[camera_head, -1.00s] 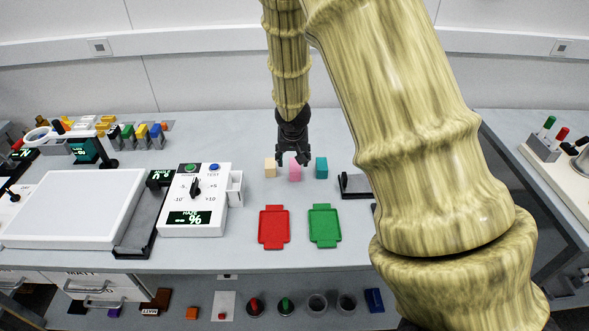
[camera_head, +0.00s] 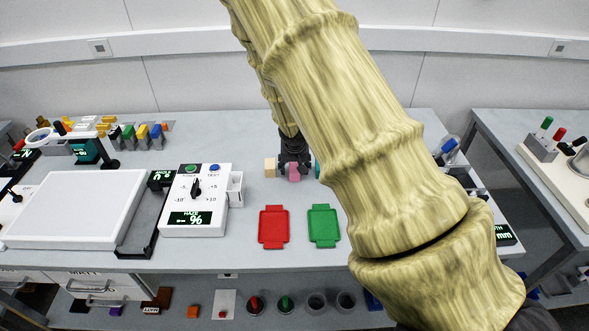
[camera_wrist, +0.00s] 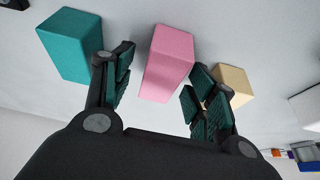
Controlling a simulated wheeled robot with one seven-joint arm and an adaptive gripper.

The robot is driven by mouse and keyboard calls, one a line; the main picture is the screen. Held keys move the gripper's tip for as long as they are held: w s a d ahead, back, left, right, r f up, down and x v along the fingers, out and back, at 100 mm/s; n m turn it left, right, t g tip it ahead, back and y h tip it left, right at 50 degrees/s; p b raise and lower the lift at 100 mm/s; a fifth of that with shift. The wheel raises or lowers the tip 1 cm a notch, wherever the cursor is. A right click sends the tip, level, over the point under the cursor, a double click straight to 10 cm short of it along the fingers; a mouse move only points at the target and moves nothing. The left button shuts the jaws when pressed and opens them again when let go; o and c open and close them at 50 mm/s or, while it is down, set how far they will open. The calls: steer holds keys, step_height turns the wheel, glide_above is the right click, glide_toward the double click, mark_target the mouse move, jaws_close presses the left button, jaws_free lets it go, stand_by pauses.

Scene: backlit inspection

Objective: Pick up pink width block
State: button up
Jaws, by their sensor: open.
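The pink block (camera_head: 294,173) stands on the table between a beige block (camera_head: 270,167) and a teal block (camera_head: 318,168), which my arm partly hides. In the wrist view the pink block (camera_wrist: 167,64) lies between and just beyond my open fingers. The teal block (camera_wrist: 70,46) is outside the left finger. The beige block (camera_wrist: 234,84) is outside the right finger and partly behind it. My gripper (camera_wrist: 160,92) is open and empty. In the head view my gripper (camera_head: 294,163) is at the pink block and covers its upper part.
A red tray (camera_head: 273,209) and a green tray (camera_head: 323,208) lie nearer the front edge. A white haze meter (camera_head: 195,217) stands to the left. The two neighbouring blocks leave narrow gaps beside the fingers.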

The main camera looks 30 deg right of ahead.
steer(key=shift+c, duration=0.4)
steer(key=shift+f, duration=0.1)
steer(key=c, duration=1)
steer(key=shift+c, duration=0.3)
steer(key=shift+r, duration=0.2)
